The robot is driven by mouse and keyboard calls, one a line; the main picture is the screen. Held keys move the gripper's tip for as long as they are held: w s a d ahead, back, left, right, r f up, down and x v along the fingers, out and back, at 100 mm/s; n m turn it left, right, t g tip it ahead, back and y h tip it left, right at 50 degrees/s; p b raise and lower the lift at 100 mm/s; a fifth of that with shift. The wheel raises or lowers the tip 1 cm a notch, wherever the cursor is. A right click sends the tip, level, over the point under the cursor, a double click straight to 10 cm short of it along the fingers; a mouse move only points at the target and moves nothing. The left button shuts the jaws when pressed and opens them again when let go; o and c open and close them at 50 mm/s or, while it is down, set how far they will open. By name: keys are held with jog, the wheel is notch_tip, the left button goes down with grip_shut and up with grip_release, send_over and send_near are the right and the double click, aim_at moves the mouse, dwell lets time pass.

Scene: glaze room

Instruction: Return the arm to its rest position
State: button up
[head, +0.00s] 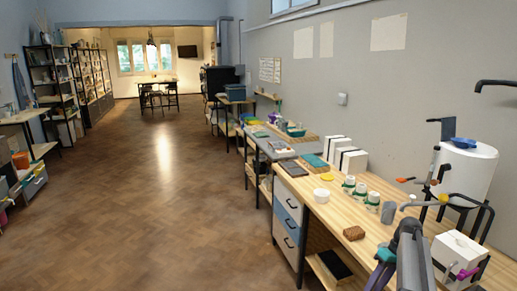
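Part of my arm (411,262), a thick grey link with a dark upper end, rises from the bottom edge at the lower right. It stands in front of the wooden workbench (330,212) and hides part of its near end. I cannot make out my gripper or its fingers in the head view, nor whether anything is held.
The bench carries a white bowl (321,195), several green-and-white cups (361,191), a brown block (354,233) and white boxes (352,160). A white cylinder (470,168) with a blue bowl (463,143) stands right. The wooden floor (150,210) is clear on the left.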

jog(key=s+a+f+g+h+b, duration=0.1)
jog(key=s+a+f+g, duration=0.1)
jog(key=s+a+f, duration=0.7)
jog(key=s+a+f+g, duration=0.2)
jog(key=s+a+f, duration=0.4)
jog(key=a+f, duration=0.75)
jog(key=s+a+f+m+h, duration=0.1)
jog(key=s+f, duration=0.3)
jog(key=s, duration=0.3)
jog(key=s+a+f+m+h, duration=0.1)
jog(key=s+f, duration=0.3)
jog(key=s, duration=0.4)
jog(key=s+a+f+m+h+b, duration=0.1)
jog(key=s+a+f, duration=0.1)
jog(key=s+f, duration=0.2)
jog(key=s, duration=0.3)
jog(key=shift+s+h, duration=0.2)
jog(key=shift+h, duration=0.1)
jog(key=shift+c, duration=0.5)
jog(key=shift+d, duration=0.2)
